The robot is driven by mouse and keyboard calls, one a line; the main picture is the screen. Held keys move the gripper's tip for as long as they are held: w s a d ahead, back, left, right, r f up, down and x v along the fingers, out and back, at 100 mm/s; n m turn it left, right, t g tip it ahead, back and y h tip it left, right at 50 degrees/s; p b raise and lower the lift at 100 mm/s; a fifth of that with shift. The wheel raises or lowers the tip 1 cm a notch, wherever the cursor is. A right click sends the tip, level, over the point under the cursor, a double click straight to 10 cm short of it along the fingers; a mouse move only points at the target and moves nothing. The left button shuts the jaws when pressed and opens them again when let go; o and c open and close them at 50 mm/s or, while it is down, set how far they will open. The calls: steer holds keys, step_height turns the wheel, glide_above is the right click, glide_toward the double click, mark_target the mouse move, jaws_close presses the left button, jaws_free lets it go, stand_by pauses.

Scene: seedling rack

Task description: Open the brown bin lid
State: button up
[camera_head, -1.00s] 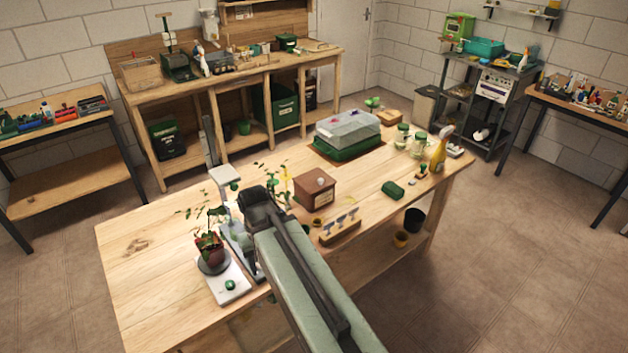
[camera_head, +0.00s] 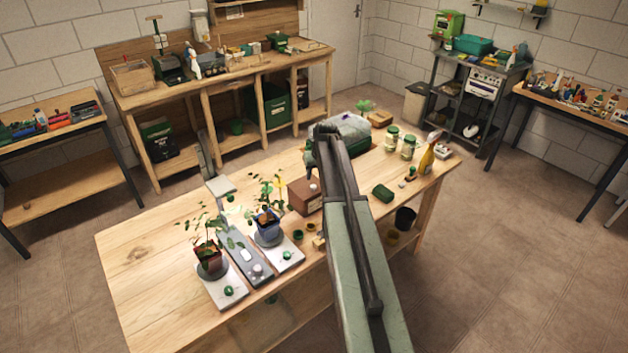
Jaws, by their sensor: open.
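The brown bin (camera_head: 303,197) is a small box on the wooden table, with its lid (camera_head: 298,185) closed on top. A pale round knob (camera_head: 314,187) shows on the bin. My arm reaches over the table and covers the bin's right side. My gripper (camera_head: 311,172) hangs down from the arm's end, just above the back of the bin, small and partly hidden. It is open and I see nothing held in it. I cannot tell whether it touches the lid.
Potted plants (camera_head: 268,222) and scales (camera_head: 243,257) stand left of the bin. A clear-topped propagator (camera_head: 350,130) sits behind my arm.

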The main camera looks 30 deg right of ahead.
mark_target(314, 186)
steer(key=b+x, duration=0.7)
steer(key=x, duration=0.1)
steer(key=shift+s+a+f, duration=0.1)
steer(key=shift+s+a, duration=0.05)
jaws_close()
stand_by(1.2)
